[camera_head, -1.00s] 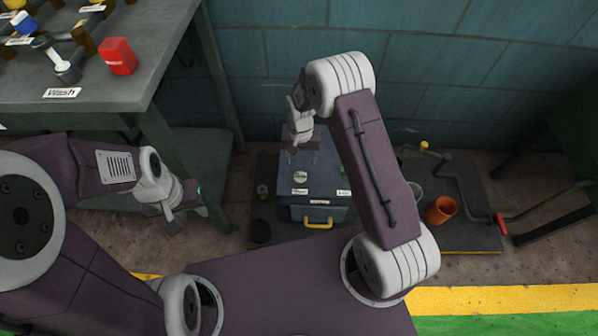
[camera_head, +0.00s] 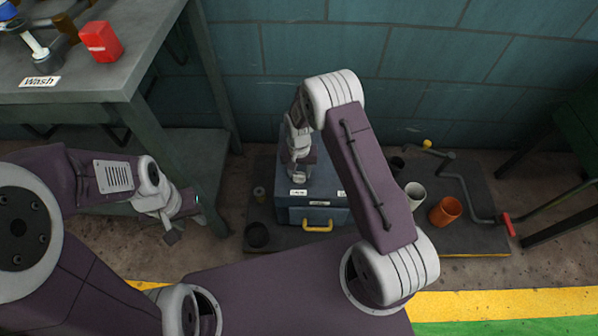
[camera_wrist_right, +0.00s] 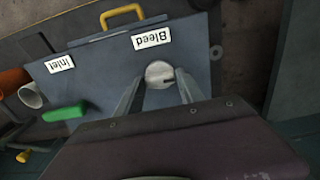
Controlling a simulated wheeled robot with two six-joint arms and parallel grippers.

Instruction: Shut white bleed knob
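The white bleed knob (camera_wrist_right: 159,74) shows in the right wrist view on the grey-blue box, beside the "Bleed" label (camera_wrist_right: 152,37). My right gripper (camera_wrist_right: 158,82) is open, with one finger on each side of the knob; I cannot tell whether the fingers touch it.
The box has a yellow handle (camera_head: 317,226) in front and a green handle (camera_wrist_right: 65,112) near the "Inlet" label (camera_wrist_right: 60,63). An orange cup (camera_head: 445,210), a white cup (camera_head: 415,194) and a red-handled crank (camera_head: 508,224) stand right. A workbench (camera_head: 100,85) is at the left.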

